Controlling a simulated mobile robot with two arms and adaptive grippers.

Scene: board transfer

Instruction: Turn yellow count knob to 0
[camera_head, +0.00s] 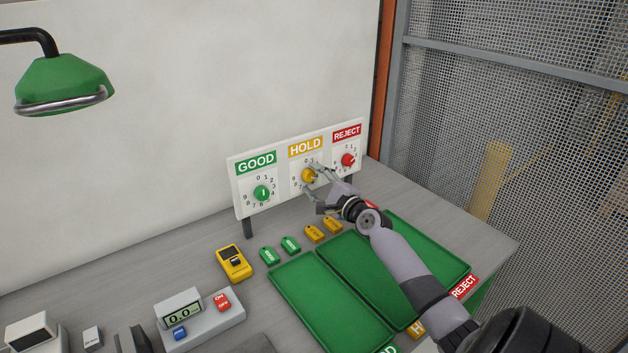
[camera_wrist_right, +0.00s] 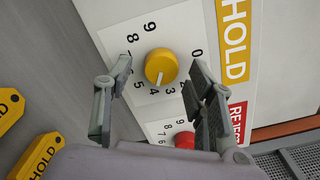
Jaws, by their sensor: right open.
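The yellow count knob (camera_head: 308,175) is on the HOLD dial, the middle one of the white board (camera_head: 284,190). My right gripper (camera_head: 309,179) is open at this dial, its fingers on opposite sides of the knob. In the right wrist view the knob (camera_wrist_right: 161,64) sits between the two spread fingers of the right gripper (camera_wrist_right: 163,66), with gaps on both sides. The printed digits around it show partly; the fingers hide some. A faint mark on the knob seems to face the 4, but I cannot be sure. My left gripper is not in view.
The green knob (camera_head: 261,193) and red knob (camera_head: 348,160) flank the yellow one. Green trays (camera_head: 330,303), green tags (camera_head: 270,256) and yellow tags (camera_head: 314,234) lie in front of the board. A yellow handheld device (camera_head: 234,263) and a scale (camera_head: 200,316) stand left.

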